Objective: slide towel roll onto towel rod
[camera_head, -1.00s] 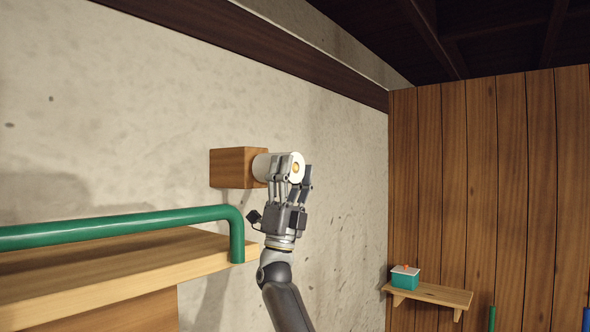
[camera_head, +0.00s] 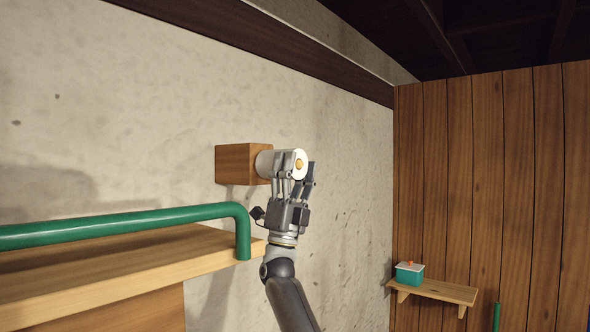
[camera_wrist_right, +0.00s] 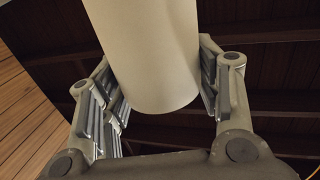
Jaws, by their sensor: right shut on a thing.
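The white towel roll (camera_head: 268,164) is at the wooden block (camera_head: 237,164) on the wall, its far end against or very near the block. The orange-yellow end of the towel rod (camera_head: 300,164) shows in the roll's near end, so the roll is around the rod. My right gripper (camera_head: 295,182) is shut on the roll from below. In the right wrist view the roll (camera_wrist_right: 152,55) stands between the two fingers (camera_wrist_right: 160,85). The rest of the rod is hidden inside the roll. My left gripper is not in view.
A green rail (camera_head: 120,222) runs along a wooden shelf (camera_head: 130,275) at left, below the roll. A small shelf (camera_head: 440,291) with a teal box (camera_head: 409,274) is on the plank wall at right. The space right of the roll is clear.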

